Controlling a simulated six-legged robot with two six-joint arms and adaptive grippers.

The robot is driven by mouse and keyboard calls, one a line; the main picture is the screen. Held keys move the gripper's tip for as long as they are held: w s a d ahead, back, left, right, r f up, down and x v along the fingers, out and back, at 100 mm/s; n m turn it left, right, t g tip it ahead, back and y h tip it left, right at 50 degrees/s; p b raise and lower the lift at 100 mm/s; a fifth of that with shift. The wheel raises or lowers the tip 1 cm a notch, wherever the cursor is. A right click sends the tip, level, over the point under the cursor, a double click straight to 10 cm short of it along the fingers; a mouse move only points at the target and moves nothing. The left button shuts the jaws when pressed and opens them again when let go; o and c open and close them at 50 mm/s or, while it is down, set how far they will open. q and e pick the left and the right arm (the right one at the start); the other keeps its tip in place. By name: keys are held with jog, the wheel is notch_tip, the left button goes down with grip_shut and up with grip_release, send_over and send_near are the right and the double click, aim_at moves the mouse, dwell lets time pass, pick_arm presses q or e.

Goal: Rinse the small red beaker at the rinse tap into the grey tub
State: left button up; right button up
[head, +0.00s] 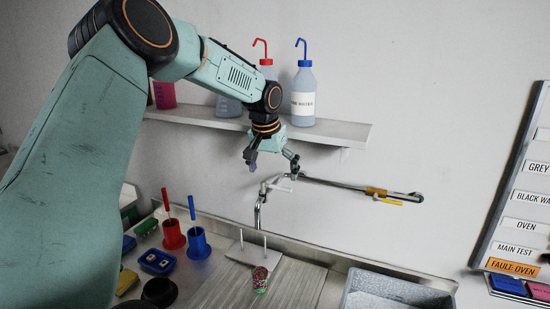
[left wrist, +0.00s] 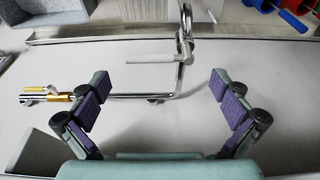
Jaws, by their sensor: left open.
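My left gripper (head: 272,166) is open and empty in front of the wall, just above the rinse tap (head: 345,185). In the left wrist view, the tap's pale lever (left wrist: 158,59) and bent pipe lie between and beyond the spread fingers (left wrist: 160,88). Contact is not visible. The tap's spout runs right along the wall to an orange collar. The grey tub (head: 350,292) stands at the lower right, partly cut off; it also shows in the left wrist view (left wrist: 45,14). A small reddish, speckled vessel (head: 260,282), perhaps the beaker, stands upright on the counter.
A pale two-peg rack (head: 240,256) stands behind the vessel. Red (head: 173,235) and blue (head: 199,245) holders with sticks stand left. A shelf (head: 340,130) with wash bottles (head: 303,95) runs behind my left arm. A labelled board (head: 520,220) hangs right.

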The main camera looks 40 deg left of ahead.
aim_at(276, 187)
pick_arm(q)
jog(key=shift+a+x, duration=0.25)
jog(key=shift+x, duration=0.95)
jog(key=shift+w+d+f, duration=0.3)
jog(key=shift+w+f, duration=0.05)
jog(key=shift+f, duration=0.05)
jog(key=shift+s+d+r, duration=0.1)
